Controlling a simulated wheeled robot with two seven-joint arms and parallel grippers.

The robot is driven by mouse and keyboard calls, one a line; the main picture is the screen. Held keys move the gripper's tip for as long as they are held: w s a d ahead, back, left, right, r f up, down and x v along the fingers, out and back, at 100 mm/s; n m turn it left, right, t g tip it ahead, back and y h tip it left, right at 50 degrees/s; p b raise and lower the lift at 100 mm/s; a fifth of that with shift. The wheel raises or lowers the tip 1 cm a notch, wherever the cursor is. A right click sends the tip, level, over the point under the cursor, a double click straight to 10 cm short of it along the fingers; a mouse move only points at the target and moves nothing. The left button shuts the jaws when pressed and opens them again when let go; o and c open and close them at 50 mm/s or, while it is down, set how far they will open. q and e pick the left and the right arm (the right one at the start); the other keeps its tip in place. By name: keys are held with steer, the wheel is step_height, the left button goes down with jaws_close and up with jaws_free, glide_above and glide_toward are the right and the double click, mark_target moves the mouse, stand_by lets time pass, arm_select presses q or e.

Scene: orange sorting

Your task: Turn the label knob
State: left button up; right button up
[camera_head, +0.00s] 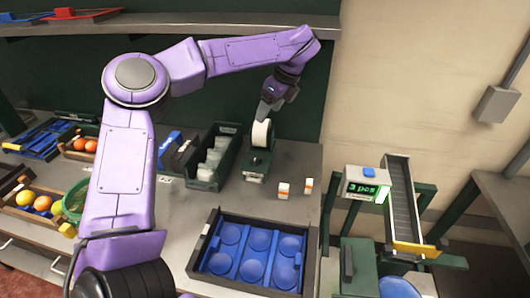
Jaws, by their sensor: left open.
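A small green label dispenser (256,170) stands on the grey bench at the centre, with a white label roll (261,133) at its top. A dark round part on its front may be the knob, but it is too small to tell. My left gripper (264,112) is open and points down just above the roll. Its fingers are small and dark, and I cannot tell whether they touch the roll. My right gripper is not in view.
A blue tray (200,258) with empty round cups lies in front. Two small white-and-orange items (283,190) stand right of the dispenser. A green bin (208,176) is to its left. A counter display (366,184) reads "3 pcs" beside a chute (402,200). Oranges lie in crates at left.

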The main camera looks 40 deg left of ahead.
arm_select(q)
step_height(320, 180, down, 5)
steer(key=s+b, duration=0.2)
steer(key=b, duration=0.6)
glide_toward(256, 157)
steer(key=p+x, duration=0.2)
steer(key=x, duration=0.5)
steer(key=shift+s+a+f, duration=0.1)
steer(key=shift+a+f, duration=0.2)
steer(key=shift+f, duration=0.35)
steer(key=c, duration=1.1)
